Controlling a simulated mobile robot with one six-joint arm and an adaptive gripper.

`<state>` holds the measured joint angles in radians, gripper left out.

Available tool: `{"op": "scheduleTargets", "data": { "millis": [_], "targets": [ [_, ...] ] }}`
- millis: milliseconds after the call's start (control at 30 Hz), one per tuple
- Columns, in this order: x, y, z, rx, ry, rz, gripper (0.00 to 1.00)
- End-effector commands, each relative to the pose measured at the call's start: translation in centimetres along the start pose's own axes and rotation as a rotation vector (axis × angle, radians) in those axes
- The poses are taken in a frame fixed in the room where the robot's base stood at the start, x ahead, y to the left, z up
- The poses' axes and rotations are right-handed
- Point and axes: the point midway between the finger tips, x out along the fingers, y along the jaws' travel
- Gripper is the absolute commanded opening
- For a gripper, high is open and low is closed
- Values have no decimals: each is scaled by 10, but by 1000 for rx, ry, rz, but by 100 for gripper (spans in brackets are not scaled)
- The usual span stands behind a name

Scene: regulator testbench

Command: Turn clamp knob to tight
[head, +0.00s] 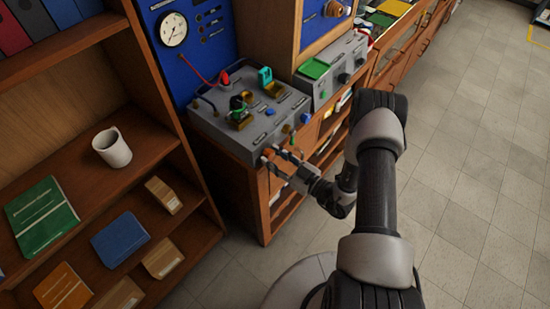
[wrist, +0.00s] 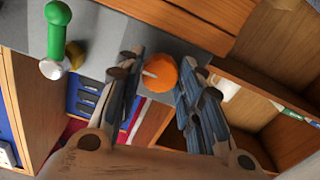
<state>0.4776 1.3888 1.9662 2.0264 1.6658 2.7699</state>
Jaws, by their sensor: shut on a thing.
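The clamp knob is a round orange knob (wrist: 158,73) with a pale pointer mark, on the front face of the grey testbench box. My gripper (wrist: 160,82) is around it in the wrist view, one finger on each side, shut on it. In the head view my gripper (head: 279,158) reaches the front of the grey testbench (head: 215,122), and the orange knob (head: 268,153) is partly hidden by the fingers. In the wrist view the pale pointer mark lies toward the left finger. The scale around the knob cannot be read.
A green-handled lever (wrist: 56,35) stands beside the knob in the wrist view. A blue panel with a gauge (head: 173,29) rises behind the testbench. A shelf with a white mug (head: 112,148) and several books stands at left. Tiled floor at right is clear.

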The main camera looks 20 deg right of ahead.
Motion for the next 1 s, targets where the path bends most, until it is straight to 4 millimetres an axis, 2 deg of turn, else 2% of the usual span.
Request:
{"op": "scheduleTargets", "data": {
  "millis": [133, 167, 433, 800, 867, 1000],
  "targets": [
    [0, 0, 0, 2, 0, 0, 10],
    [0, 0, 0, 1, 0, 0, 35],
    [0, 0, 0, 0, 0, 0, 53],
    [-2, 0, 0, 0, 0, 1, 54],
    [-7, 0, 0, 0, -1, 1, 54],
    [-30, 2, 0, 2, -2, 6, 54]
  ]
}}
